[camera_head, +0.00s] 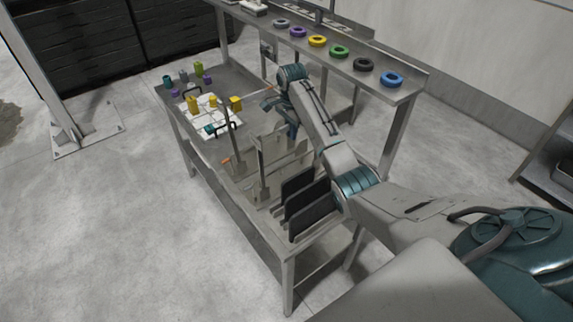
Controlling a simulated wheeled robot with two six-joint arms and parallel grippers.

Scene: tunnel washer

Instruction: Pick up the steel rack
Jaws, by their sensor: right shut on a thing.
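The steel rack (261,180) is a grey metal frame with upright posts and thin bars on the steel table, and orange tips show on it. Its outline is hard to separate from the table, and my right arm covers part of it. My right gripper (270,101) reaches over the table at the rack's far side, below the raised shelf. It is shut on what appears to be the rack; the exact contact is small and partly hidden. I cannot tell whether the rack is clear of the table. My left gripper is out of view.
Dark upright plates (308,205) stand in slots at the table's near end. A white board (222,118) with yellow blocks and several coloured cylinders (198,70) are at the left. The raised shelf (402,93) carries coloured rings. Open floor lies to the left.

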